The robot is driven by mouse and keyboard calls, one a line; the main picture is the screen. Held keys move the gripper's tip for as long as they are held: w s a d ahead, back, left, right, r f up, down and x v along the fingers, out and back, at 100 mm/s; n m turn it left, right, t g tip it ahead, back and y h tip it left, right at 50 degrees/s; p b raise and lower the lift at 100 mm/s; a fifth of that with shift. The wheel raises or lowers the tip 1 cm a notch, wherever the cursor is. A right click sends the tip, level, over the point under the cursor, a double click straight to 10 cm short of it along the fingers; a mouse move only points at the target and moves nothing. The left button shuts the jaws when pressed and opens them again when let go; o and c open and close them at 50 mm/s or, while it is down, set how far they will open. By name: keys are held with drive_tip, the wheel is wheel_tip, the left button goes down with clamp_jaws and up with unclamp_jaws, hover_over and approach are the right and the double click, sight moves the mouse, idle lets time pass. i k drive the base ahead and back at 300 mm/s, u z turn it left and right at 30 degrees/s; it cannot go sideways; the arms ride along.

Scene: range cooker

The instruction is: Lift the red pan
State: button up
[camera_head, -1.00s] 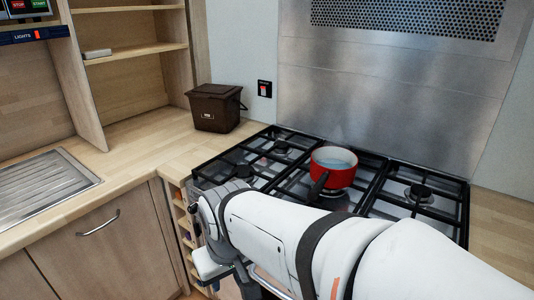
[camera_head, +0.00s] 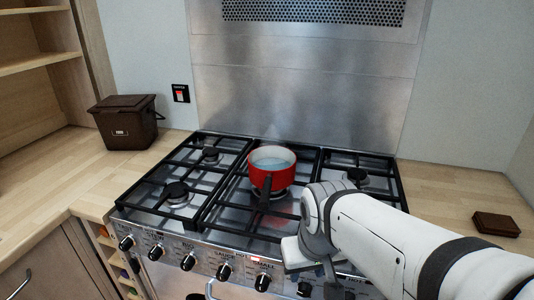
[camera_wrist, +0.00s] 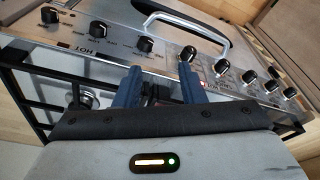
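The red pan (camera_head: 272,179) stands upright on a middle rear burner of the range cooker, with a pale inside and bluish contents. Its dark handle (camera_head: 265,195) points toward the cooker's front. My arm comes in from the lower right, and its wrist end is in front and to the right of the pan, apart from it. In the wrist view, my gripper (camera_wrist: 160,76) shows two blue fingers spread apart, over the cooker's front edge. A dark shape lies between the fingers; I cannot tell what it is. The pan's body is not visible in the wrist view.
Black pan supports (camera_head: 170,180) cover the hob. Several knobs (camera_head: 187,261) line the front panel, and a rail handle (camera_wrist: 195,18) is below. A brown caddy (camera_head: 126,122) stands on the left worktop, a brown block (camera_head: 495,223) on the right.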

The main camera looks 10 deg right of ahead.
sight(272, 165)
drive_tip(key=z, duration=2.05)
drive_tip(key=k, duration=1.7)
drive_tip(key=u, duration=1.1)
drive_tip(key=i, duration=1.05)
drive_tip(key=u, duration=0.05)
